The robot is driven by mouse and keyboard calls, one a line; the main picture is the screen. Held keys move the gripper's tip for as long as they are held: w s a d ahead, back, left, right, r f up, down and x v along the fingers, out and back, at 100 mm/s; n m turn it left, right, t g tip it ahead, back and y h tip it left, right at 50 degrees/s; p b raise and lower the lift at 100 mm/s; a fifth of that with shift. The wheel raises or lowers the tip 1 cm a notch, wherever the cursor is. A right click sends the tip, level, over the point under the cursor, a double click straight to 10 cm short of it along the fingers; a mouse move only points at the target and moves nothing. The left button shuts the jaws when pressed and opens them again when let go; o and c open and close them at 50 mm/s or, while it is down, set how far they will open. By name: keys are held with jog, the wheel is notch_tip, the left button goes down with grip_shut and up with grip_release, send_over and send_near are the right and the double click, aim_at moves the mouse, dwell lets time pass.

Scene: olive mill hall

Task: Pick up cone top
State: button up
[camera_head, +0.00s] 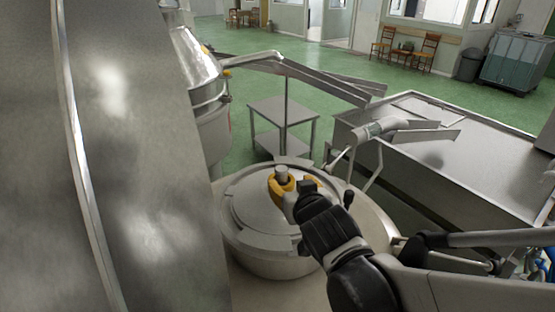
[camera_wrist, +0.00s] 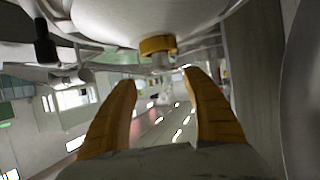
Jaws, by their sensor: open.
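The cone top seems to be the round, domed metal lid (camera_head: 250,201) on the wide metal vessel below my arm in the head view. A short grey knob (camera_head: 282,171) stands upright at its centre. My gripper (camera_head: 290,184) has yellow fingers, spread open beside the knob. In the wrist view a pale curved metal surface (camera_wrist: 130,18) fills the top, with a brass-coloured collar (camera_wrist: 157,44) and a short grey stub. The open fingers (camera_wrist: 158,78) point toward the stub, which lies between and beyond their tips. Contact cannot be told. My wrist hides part of the lid.
A large metal drum (camera_head: 150,150) closely walls the left side. A metal basin (camera_head: 450,160) and spouts (camera_head: 385,128) stand to the right. A small steel table (camera_head: 284,112) is behind. Green floor beyond is mostly open.

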aim_at(283, 174)
jog(key=x, duration=0.4)
jog(key=shift+d+f, duration=0.15)
jog(key=x, duration=0.6)
jog(key=shift+a+r, duration=0.25)
jog(key=shift+a, duration=0.05)
grip_shut()
